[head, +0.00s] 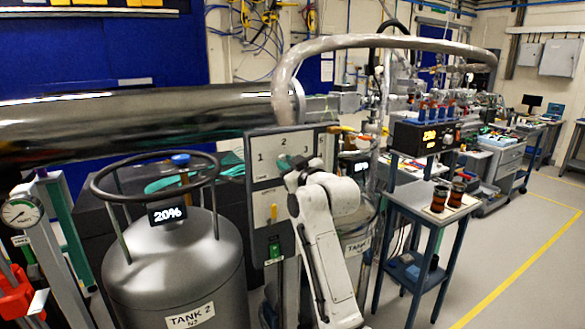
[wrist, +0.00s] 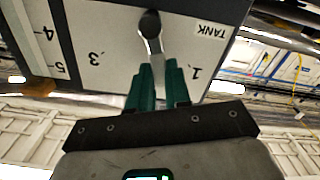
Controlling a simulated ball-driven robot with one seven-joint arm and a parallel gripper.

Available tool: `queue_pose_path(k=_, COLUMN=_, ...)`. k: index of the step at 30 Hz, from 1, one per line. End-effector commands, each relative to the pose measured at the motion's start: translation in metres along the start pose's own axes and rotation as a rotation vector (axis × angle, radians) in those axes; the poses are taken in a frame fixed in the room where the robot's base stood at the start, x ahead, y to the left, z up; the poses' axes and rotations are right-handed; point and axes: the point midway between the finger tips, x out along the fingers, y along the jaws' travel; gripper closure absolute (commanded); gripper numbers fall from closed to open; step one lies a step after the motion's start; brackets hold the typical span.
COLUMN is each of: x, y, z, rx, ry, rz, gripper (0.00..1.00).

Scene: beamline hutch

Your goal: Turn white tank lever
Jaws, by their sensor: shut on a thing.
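In the wrist view, a pale grey-white lever (wrist: 155,48) runs from a black round knob down between the teal fingers of my gripper (wrist: 158,78). The fingers are shut on its lower end. It sits on a white dial plate (wrist: 95,75) marked 1, 3 and TANK, shown upside down. My gripper (head: 288,164) is at this plate, and my white arm hides part of the panel. The lever cannot be made out in the head view.
A grey tank labelled TANK 2 (head: 172,260), with a ring rail and a 20% display, stands left of the panel. A blue-framed cart (head: 432,205) stands at right, with open floor beyond.

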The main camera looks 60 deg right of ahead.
Motion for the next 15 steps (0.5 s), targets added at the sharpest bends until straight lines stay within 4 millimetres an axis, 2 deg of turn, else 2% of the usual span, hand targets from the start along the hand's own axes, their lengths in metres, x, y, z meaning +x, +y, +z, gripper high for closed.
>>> queue_pose_path(k=15, x=0.000, y=-0.020, z=0.007, rx=-0.409, ry=-0.002, rz=-0.002, gripper=1.00)
